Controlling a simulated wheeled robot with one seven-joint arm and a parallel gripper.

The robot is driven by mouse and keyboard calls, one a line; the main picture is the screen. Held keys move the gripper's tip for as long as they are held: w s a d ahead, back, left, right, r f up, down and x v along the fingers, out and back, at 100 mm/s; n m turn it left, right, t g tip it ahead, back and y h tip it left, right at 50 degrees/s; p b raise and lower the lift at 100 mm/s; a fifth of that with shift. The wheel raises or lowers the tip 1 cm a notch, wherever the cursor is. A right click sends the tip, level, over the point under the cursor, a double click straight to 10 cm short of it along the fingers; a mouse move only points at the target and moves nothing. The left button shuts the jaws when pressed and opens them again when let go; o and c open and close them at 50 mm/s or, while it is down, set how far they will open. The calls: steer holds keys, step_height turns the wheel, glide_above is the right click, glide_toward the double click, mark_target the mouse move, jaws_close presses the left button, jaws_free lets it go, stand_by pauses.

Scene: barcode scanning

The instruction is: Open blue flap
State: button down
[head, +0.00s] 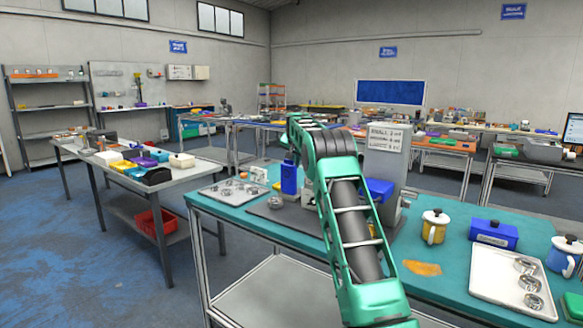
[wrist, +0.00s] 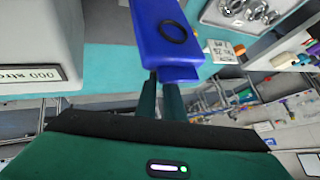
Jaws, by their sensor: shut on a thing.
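My gripper (wrist: 162,82) is shut on a blue piece (wrist: 158,28) with a flat face and a black ring. In the head view the piece (head: 289,180) is upright above the teal table, left of my arm; my fingers are not clear there. A grey box (head: 388,150) with a printed label stands to its right, and it also shows at the left of the wrist view (wrist: 28,35). Another blue part (head: 379,189) is low by the grey box, partly hidden by my arm. I cannot tell which blue part is the flap, or whether it is open.
A tray of metal rings (head: 222,199) lies to the left on the teal table (head: 418,240). A cluttered side table (head: 195,177) stands at the left.

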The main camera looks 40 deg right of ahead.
steer(key=c, duration=2.2)
jaws_free()
steer(key=shift+a+f, duration=0.2)
steer(key=shift+f, duration=0.3)
steer(key=o, duration=0.7)
steer(key=shift+f, duration=0.1)
steer(key=shift+o, duration=0.2)
steer(key=shift+s+d, duration=0.1)
steer(key=shift+d, duration=0.05)
steer(key=v, duration=1)
steer(key=shift+r, duration=0.45)
